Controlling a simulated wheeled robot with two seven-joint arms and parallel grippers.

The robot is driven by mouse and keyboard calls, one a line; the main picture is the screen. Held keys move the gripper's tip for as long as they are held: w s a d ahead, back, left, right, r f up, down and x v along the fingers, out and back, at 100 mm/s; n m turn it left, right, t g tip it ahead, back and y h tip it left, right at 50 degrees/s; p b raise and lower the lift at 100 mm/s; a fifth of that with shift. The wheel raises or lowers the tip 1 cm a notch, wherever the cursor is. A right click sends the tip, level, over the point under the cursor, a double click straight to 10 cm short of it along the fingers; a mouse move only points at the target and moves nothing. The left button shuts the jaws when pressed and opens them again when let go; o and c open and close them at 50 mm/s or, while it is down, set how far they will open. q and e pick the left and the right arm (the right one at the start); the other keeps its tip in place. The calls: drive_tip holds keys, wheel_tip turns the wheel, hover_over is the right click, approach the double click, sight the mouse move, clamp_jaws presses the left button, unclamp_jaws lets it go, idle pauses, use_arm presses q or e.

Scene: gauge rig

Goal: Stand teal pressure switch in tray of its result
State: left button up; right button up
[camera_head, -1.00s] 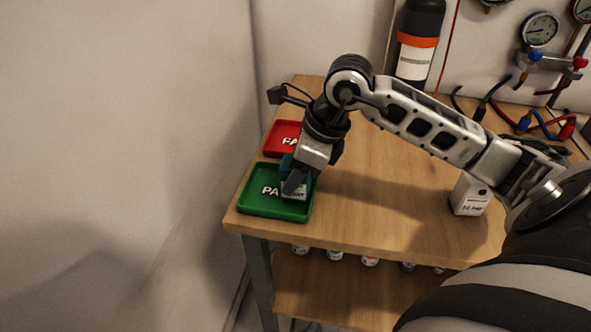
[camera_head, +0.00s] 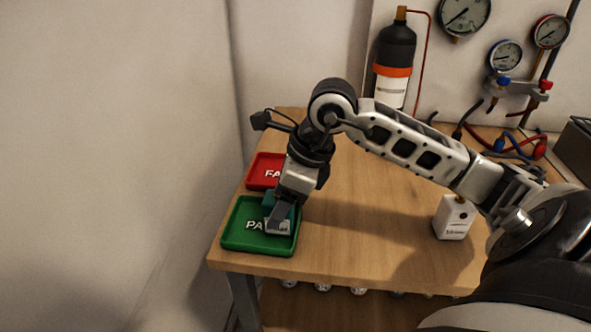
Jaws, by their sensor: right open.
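The teal pressure switch (camera_head: 270,203) is at the right part of the green tray (camera_head: 232,238), whose label begins "PA". My right gripper (camera_head: 277,218) points down over it, with its fingers open around or beside the switch; the fingers hide much of it. A pale lower part of the switch shows below the fingers. I cannot tell whether it touches the tray floor. The red tray (camera_head: 261,171), labelled "FA", lies just behind the green one, partly hidden by my right gripper. My left gripper is not in view.
A white box-shaped device (camera_head: 453,218) stands on the wooden table (camera_head: 355,235) at the right. A dark cylinder with an orange band (camera_head: 393,70), gauges (camera_head: 505,55) and red and blue hoses (camera_head: 520,147) are at the back. The table's middle is clear under my arm.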

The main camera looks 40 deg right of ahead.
drive_tip(key=v, duration=1)
drive_tip(key=shift+r, duration=0.1)
